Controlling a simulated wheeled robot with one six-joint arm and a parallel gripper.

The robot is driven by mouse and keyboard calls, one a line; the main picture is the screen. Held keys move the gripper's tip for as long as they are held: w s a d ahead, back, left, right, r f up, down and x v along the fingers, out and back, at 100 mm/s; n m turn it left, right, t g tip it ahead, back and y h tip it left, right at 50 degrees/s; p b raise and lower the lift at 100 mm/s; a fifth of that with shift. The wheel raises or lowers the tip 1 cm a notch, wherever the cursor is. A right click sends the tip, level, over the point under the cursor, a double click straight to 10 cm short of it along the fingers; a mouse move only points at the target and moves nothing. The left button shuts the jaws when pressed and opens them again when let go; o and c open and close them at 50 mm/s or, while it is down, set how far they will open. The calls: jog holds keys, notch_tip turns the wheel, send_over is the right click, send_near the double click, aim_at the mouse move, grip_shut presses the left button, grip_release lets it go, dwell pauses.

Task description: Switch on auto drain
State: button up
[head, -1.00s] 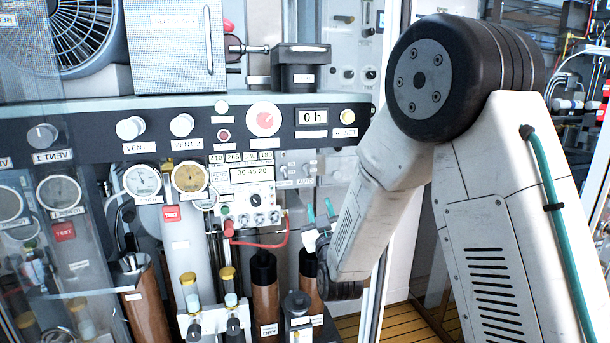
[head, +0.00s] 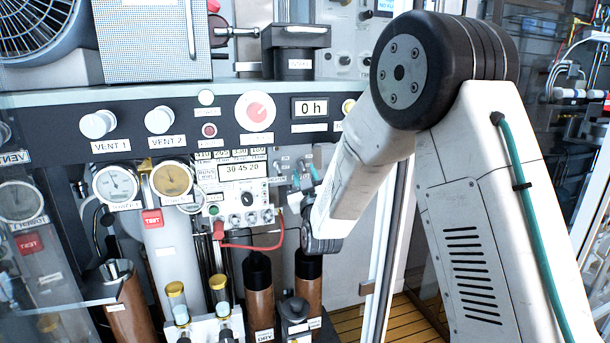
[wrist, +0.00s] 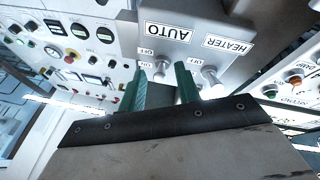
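The switch box (wrist: 188,35) fills the upper middle of the wrist view, its labels upside down. A label reading AUTO (wrist: 166,32) sits above one small metal toggle (wrist: 160,70), with OFF and ON marks beside it. The HEATER toggle (wrist: 212,78) is to its right. My gripper (wrist: 162,86) has two green fingers apart, with the AUTO toggle between them in the picture; I cannot tell whether they touch it. In the head view my gripper (head: 305,178) is just below the small switches (head: 292,164), partly hidden by my arm.
A panel with VENT knobs (head: 160,120) and a 0 h display (head: 310,107) runs above. A red cable (head: 255,246) loops left of my gripper. Brown cylinders (head: 258,295) stand below. More knobs (wrist: 78,30) show at the wrist view's left.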

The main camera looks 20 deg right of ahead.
jog(key=shift+w+r, duration=0.1)
jog(key=shift+w, duration=0.1)
grip_shut()
jog(key=shift+y, duration=0.3)
jog(key=shift+s+r+g, duration=0.25)
jog(key=shift+r+g, duration=0.3)
jog(key=shift+g, duration=0.55)
jog(key=shift+r+n+g, duration=0.2)
jog(key=shift+r+g, duration=0.15)
jog(key=shift+g, duration=0.4)
jog(key=shift+r+n+g, duration=0.2)
jog(key=shift+r+g, duration=0.1)
jog(key=shift+g, duration=0.45)
grip_release()
